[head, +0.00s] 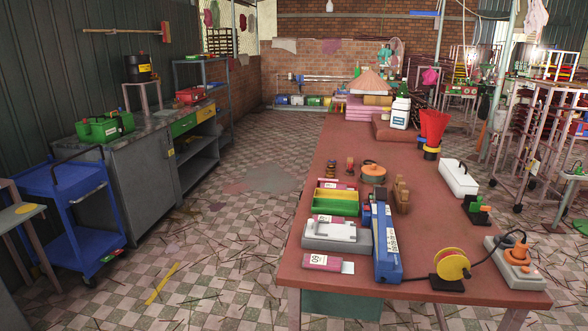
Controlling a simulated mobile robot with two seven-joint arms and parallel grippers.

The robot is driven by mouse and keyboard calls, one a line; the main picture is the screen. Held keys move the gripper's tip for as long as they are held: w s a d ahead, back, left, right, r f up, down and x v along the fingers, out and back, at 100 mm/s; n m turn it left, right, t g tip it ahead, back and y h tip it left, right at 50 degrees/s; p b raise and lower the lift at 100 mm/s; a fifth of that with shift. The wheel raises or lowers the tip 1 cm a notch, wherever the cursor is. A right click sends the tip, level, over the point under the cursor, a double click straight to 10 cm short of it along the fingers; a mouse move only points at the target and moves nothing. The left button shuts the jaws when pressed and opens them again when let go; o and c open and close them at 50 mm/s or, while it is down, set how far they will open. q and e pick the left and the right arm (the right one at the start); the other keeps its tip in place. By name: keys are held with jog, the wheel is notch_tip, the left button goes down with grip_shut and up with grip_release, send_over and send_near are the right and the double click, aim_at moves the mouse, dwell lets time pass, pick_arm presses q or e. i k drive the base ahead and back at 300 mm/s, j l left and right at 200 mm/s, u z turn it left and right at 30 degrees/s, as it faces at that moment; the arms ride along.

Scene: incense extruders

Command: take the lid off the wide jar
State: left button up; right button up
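I cannot make out for certain which thing is the wide jar. A low, round orange-brown container (373,173) with a dark band stands on the long red-brown table (345,142). Whether its top is a separate lid is too small to tell. Two small dark-and-reddish items (331,169), perhaps little jars, stand to its left. Neither of my grippers is in view.
On the table's near part are a green and yellow bin (336,201), a long blue tool (386,245), a yellow reel (452,265), and a corded orange plug (518,253). A white box (458,178) and red funnel (434,124) stand right. The floor left is open, with scattered sticks.

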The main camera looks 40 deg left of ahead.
aim_at(373, 169)
jog(key=u, duration=1.15)
